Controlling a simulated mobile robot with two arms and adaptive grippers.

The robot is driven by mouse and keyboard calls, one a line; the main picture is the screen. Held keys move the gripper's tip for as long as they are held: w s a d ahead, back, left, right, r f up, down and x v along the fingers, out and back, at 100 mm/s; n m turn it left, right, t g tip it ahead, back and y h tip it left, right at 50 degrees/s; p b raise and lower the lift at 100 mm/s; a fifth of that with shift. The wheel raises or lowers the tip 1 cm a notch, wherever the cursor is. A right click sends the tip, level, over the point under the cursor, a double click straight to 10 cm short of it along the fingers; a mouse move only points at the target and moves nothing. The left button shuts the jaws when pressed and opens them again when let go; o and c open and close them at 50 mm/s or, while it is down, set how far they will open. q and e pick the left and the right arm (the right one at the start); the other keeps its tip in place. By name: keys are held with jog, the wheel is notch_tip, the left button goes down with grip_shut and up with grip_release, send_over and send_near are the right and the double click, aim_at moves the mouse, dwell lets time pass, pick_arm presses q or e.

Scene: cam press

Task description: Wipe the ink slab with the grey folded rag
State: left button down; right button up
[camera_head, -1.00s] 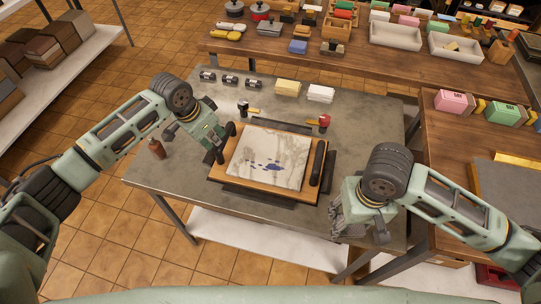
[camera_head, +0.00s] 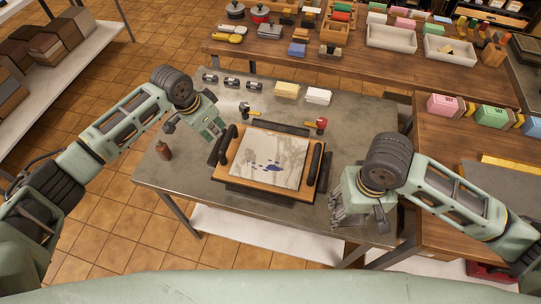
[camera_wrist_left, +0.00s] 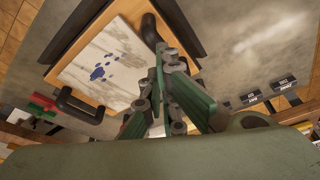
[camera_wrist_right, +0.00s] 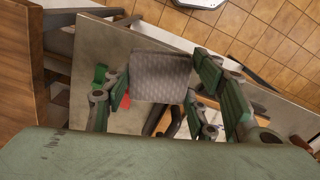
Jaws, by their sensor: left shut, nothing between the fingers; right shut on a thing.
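The ink slab (camera_head: 268,160) is a pale, grey-veined slab with dark blue ink spots in its middle, set in a wooden frame on the grey table. It also shows in the left wrist view (camera_wrist_left: 115,55). My left gripper (camera_head: 214,146) is shut and empty beside the frame's left black handle; its fingers also show closed in the left wrist view (camera_wrist_left: 164,58). My right gripper (camera_head: 350,222) is at the table's front right, right of the slab. In the right wrist view it is shut on the grey folded rag (camera_wrist_right: 160,75). The rag is hard to make out in the head view.
Black handles stand on both sides of the frame, including the right one (camera_head: 315,163). Behind it lie a yellow-handled hammer (camera_head: 250,111) and a red-headed tool (camera_head: 320,124). A brown bottle (camera_head: 163,151) stands at the left edge. The table's back right is clear.

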pick_arm(q)
jog(key=v, duration=1.2)
jog(key=shift+f, duration=0.1)
